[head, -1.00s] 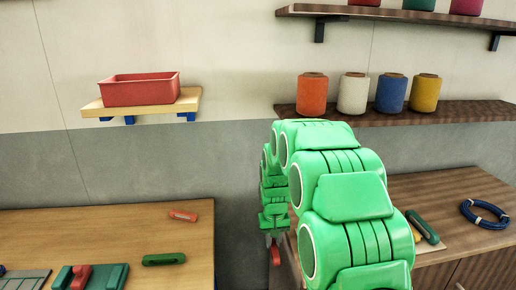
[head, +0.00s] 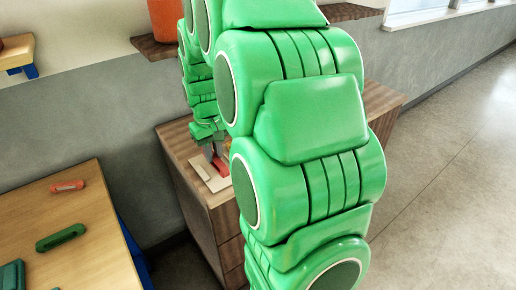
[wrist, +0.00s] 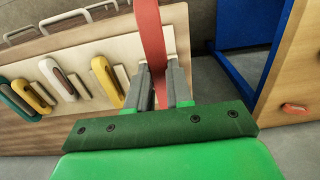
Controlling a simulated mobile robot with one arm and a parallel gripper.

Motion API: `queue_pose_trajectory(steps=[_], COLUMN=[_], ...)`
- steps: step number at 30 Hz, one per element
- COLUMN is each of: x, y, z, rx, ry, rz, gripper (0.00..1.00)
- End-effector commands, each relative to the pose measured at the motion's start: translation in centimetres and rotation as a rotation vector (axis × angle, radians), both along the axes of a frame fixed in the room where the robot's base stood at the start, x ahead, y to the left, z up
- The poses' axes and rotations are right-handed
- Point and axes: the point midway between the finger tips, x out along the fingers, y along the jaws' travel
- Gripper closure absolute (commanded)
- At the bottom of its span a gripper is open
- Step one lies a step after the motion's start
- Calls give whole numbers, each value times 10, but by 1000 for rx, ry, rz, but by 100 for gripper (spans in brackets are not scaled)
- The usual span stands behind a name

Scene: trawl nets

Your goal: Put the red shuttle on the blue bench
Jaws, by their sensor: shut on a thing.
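My gripper (head: 214,151) is at the wooden cabinet's near end in the head view. In the wrist view its two grey fingers (wrist: 161,88) are shut on a long red shuttle (wrist: 150,35), which sticks out beyond them. The red shuttle also shows below the gripper in the head view (head: 220,168), over a pale board. The blue bench (head: 92,215) is at the left, with a wooden top and blue legs. Its blue frame (wrist: 226,25) shows at the right in the wrist view, apart from the gripper.
An orange-red shuttle (head: 68,186) and a green one (head: 60,237) lie on the bench. The cabinet (head: 205,215) carries a pale board (wrist: 85,60) with several shuttles in the wrist view. A shelf (head: 160,47) hangs above. Floor (head: 440,150) is clear at right.

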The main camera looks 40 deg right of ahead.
Motion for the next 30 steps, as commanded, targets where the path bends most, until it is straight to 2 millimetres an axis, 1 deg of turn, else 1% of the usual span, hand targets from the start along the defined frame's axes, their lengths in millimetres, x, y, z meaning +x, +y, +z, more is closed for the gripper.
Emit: queue_pose_trajectory(steps=[1,3,6,9,12,15,17,20,30], x=[-8,-19,-32,-42,-49,-51,-49,-41,-3], y=[-6,-11,-18,-22,-24,-26,-27,-29,-41], z=[8,15,26,32,36,37,36,32,15], rx=[0,-1,-2,-2,-1,-1,-1,-1,-2], ry=[-3,-4,-7,-5,-3,-1,-1,0,-3], rz=[-3,-3,-2,-1,1,2,2,2,2], gripper=[100,100,100,100,100,100,100,100,100])
